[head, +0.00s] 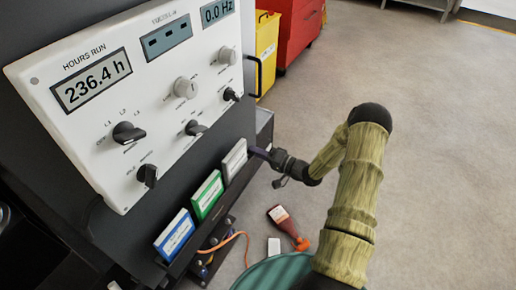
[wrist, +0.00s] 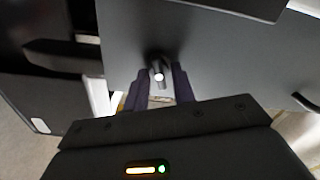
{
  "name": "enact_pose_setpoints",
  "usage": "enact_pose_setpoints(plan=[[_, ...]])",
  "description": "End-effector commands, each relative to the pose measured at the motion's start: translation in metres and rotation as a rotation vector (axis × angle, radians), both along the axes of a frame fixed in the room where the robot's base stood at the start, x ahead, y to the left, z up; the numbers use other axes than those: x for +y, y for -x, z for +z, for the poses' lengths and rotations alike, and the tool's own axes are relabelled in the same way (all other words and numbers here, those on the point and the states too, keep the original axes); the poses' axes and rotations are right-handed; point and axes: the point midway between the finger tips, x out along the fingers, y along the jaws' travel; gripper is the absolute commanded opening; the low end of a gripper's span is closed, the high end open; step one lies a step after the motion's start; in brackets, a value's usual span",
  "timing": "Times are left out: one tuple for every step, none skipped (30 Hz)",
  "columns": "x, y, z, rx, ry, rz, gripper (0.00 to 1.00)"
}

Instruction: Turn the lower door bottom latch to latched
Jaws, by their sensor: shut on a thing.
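In the wrist view a dark grey door panel (wrist: 225,55) fills the upper middle and right. A small dark latch with a bright round end (wrist: 159,72) sticks out of it. My gripper (wrist: 160,88) has one dark finger on each side of the latch and is shut on it. The marking of the latch's position cannot be read. In the head view my gripper (head: 262,153) reaches in at the right edge of the dark cabinet. The latch itself is hidden there.
A white control panel (head: 150,160) with knobs and displays faces up left. Blue, green and grey binders (head: 208,194) stand below it. A yellow bin (head: 266,50) and red cabinet (head: 298,28) stand behind. Floor at right is clear.

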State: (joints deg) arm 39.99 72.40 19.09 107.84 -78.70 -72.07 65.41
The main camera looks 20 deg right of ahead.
Motion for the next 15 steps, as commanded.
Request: enact_pose_setpoints(plan=[[-0.0003, 0.0, 0.0021, 0.032, -0.031, 0.0, 0.03], [-0.0003, 0.0, 0.0019, 0.052, -0.05, 0.0, 0.03], [-0.0003, 0.0, 0.0015, 0.077, -0.074, -0.001, 0.03], [-0.0003, 0.0, 0.0011, 0.095, -0.092, -0.001, 0.03], [-0.0004, -0.0001, 0.0008, 0.112, -0.109, -0.001, 0.03], [-0.0005, -0.0002, 0.0005, 0.134, -0.131, -0.001, 0.03], [-0.0006, -0.0003, 0.0004, 0.15, -0.147, -0.001, 0.03], [-0.0006, -0.0003, 0.0003, 0.164, -0.161, -0.001, 0.03], [-0.0006, -0.0003, -0.0001, 0.182, -0.18, -0.001, 0.03], [-0.0006, -0.0003, -0.0003, 0.195, -0.192, -0.001, 0.03], [-0.0006, -0.0003, -0.0005, 0.207, -0.204, -0.001, 0.03], [-0.0006, -0.0003, -0.0007, 0.221, -0.219, -0.001, 0.03], [-0.0007, -0.0002, -0.001, 0.232, -0.229, -0.001, 0.03], [-0.0006, -0.0002, -0.0012, 0.24, -0.238, -0.001, 0.03], [-0.0006, -0.0002, -0.0015, 0.25, -0.248, -0.001, 0.03]])
